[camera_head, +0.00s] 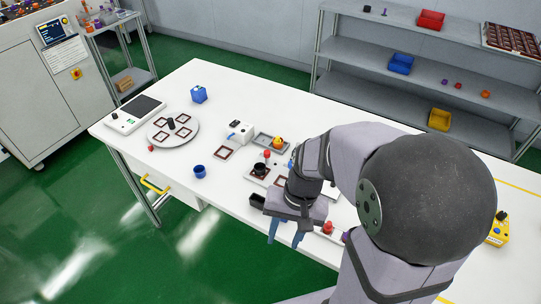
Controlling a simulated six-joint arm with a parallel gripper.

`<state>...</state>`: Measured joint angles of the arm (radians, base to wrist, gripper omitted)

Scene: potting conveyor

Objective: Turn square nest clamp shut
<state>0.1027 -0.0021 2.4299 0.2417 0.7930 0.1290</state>
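My gripper (284,240) hangs with its two blue fingers pointing down and spread apart, with nothing between them. In the picture it lies over the table's front edge, right of the middle. A light fixture plate (251,172) on the table carries a black round part and a red knob (267,154). Dark square frames lie near it, one (280,182) partly hidden by my arm. Another red knob (328,227) shows just right of my gripper. I cannot tell which of these is the square nest clamp or how it is turned; my arm hides much of this area.
Shelves (400,75) stand behind. The table's back strip is clear.

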